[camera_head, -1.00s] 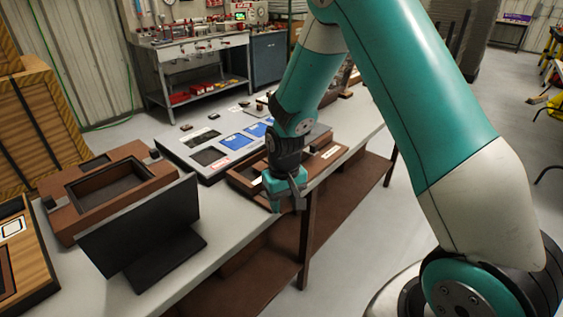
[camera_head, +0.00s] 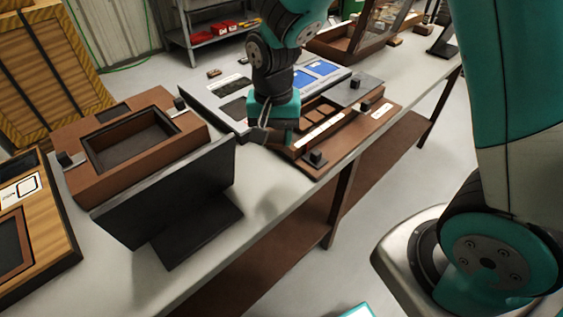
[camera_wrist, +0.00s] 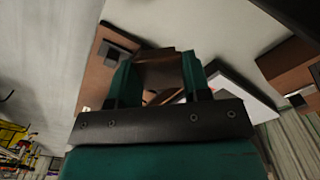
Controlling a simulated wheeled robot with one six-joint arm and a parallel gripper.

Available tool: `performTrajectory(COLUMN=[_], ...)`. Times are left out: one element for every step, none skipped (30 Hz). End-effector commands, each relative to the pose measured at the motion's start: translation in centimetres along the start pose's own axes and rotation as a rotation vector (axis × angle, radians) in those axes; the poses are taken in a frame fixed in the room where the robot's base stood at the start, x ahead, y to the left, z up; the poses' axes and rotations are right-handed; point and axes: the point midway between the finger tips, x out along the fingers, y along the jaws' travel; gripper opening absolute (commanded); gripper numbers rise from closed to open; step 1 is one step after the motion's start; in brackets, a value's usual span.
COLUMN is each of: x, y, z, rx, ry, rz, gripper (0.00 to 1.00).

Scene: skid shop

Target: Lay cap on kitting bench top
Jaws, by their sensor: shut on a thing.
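My gripper (camera_head: 262,136) hangs low over the kitting bench, beside the left end of a brown fixture. In the wrist view its two teal fingers (camera_wrist: 158,68) are closed on a brown, block-like piece, which I take to be the cap (camera_wrist: 163,72). In the head view the gripper largely hides the cap. The pale grey kitting bench top (camera_head: 272,190) has a bare patch in front of the gripper. I cannot tell whether the cap touches the bench.
The brown fixture (camera_head: 372,125) with black blocks lies just right of my gripper. A black monitor (camera_head: 165,195) stands in front left. A brown box with a recess (camera_head: 75,180) is behind it. A panel with blue pads (camera_head: 342,73) lies behind the gripper.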

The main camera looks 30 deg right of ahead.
Motion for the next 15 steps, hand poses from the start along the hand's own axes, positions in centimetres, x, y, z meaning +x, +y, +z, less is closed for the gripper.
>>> performTrajectory(x=[1.7,2.5,3.4,4.1,4.7,5.3,5.8,6.1,6.4,6.6,6.8,7.2,7.5,8.0,8.7], y=[0.1,0.1,0.1,0.0,0.0,0.0,0.0,-0.1,-0.1,-0.1,-0.1,-0.1,-0.1,-0.1,-0.1], z=[0.1,0.1,0.1,0.1,0.1,0.1,0.1,0.1,0.0,0.0,0.0,0.1,0.1,0.1,0.1], rx=[0.0,-0.001,-0.001,-0.001,-0.001,-0.002,-0.002,-0.003,-0.003,-0.003,-0.003,-0.003,-0.003,-0.003,-0.003], ry=[-0.006,-0.005,-0.005,-0.005,-0.004,-0.003,-0.003,-0.002,-0.001,-0.001,-0.001,-0.001,-0.001,-0.002,-0.003], rz=[0.005,0.005,0.004,0.004,0.004,0.003,0.003,0.002,0.001,0.0,0.001,0.001,0.001,0.002,0.002], gripper=[0.22,0.22,0.22,0.22,0.22,0.22,0.22,0.22,0.22,0.22,0.22,0.22,0.22,0.22,0.22])
